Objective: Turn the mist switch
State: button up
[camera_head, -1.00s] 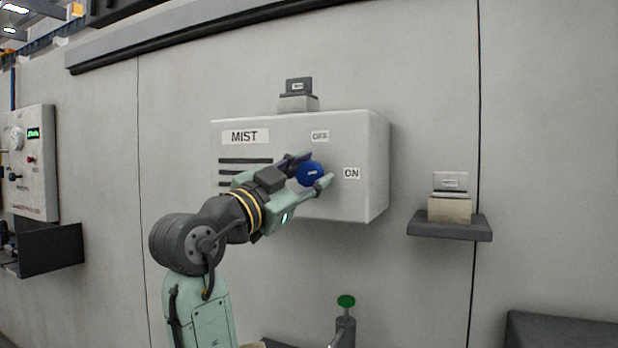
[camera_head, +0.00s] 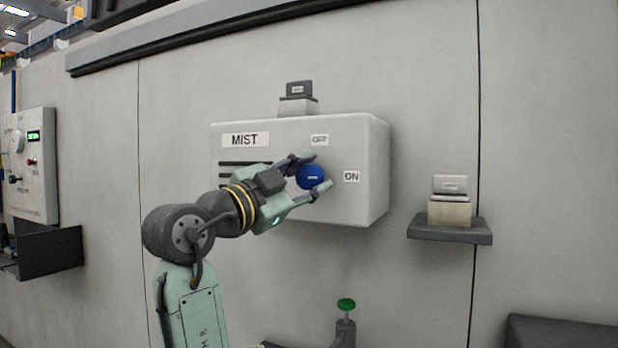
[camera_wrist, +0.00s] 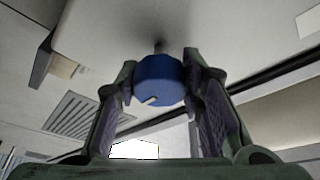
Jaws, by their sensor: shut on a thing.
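The mist switch is a round blue knob (camera_head: 311,177) on the front of a white box (camera_head: 360,205) labelled MIST (camera_head: 245,140). An OFF label (camera_head: 320,140) is above the knob and an ON label (camera_head: 351,176) is to its right. My gripper (camera_head: 315,172) reaches in from the left with one finger above and one below the knob. In the wrist view the blue knob (camera_wrist: 160,82) sits between the two fingers of my gripper (camera_wrist: 165,88), and a pale mark shows on its face. The fingers are shut on the knob.
A small block (camera_head: 298,96) stands on top of the white box. A shelf (camera_head: 449,228) with a tan and white block is on the wall at right. A green-topped post (camera_head: 346,305) stands below the box. A control panel (camera_head: 35,165) is at far left.

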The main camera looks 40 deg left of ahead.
jog(key=o, duration=1.2)
jog(key=v, duration=1.2)
